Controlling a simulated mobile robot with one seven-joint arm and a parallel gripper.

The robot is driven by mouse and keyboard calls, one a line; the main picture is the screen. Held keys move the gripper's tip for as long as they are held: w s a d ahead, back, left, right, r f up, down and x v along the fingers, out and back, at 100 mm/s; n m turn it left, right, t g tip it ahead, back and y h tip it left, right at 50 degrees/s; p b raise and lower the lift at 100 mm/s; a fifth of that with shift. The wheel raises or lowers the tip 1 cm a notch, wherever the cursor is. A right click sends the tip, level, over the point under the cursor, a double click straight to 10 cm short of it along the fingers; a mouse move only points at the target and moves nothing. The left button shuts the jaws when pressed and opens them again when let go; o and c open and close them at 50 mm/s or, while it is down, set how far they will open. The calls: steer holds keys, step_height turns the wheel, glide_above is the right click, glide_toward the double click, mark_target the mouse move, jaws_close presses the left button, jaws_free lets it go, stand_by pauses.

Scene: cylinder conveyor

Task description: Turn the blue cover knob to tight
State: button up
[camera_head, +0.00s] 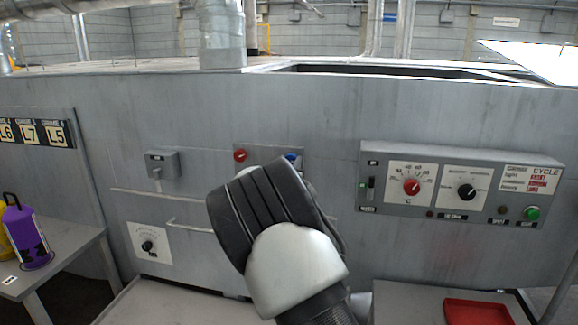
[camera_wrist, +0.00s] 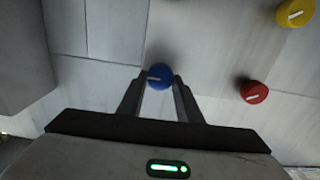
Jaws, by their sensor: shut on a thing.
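The blue cover knob (camera_wrist: 159,76) is a round blue knob with a white pointer line, in the upper middle of the wrist view. My gripper (camera_wrist: 158,82) has one finger on each side of it and is shut on it. The white line on the knob runs nearly sideways in the wrist view. In the head view only a small part of the blue knob (camera_head: 292,158) shows above my arm, which hides the gripper.
A red knob (camera_wrist: 254,92) and a yellow knob (camera_wrist: 296,12) sit nearby in the wrist view. The head view shows a control box (camera_head: 460,188) at right, a small switch box (camera_head: 162,164) at left, and a purple bottle (camera_head: 26,238) on a side table.

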steer(key=shift+d+f+m+b, duration=0.1)
steer(key=shift+f+m+b, duration=0.05)
steer(key=shift+m+b, duration=3.9)
steer(key=shift+d+f+m+b, duration=0.1)
steer(key=shift+m+b, duration=3.35)
steer(key=shift+m, duration=1.1)
steer(key=o, duration=1)
steer(key=shift+o, duration=0.2)
steer(key=shift+s, duration=0.1)
steer(key=s+a, duration=0.3)
steer(key=s, duration=1.4)
steer(key=shift+a+b, duration=0.15)
steer(key=shift+b, duration=0.15)
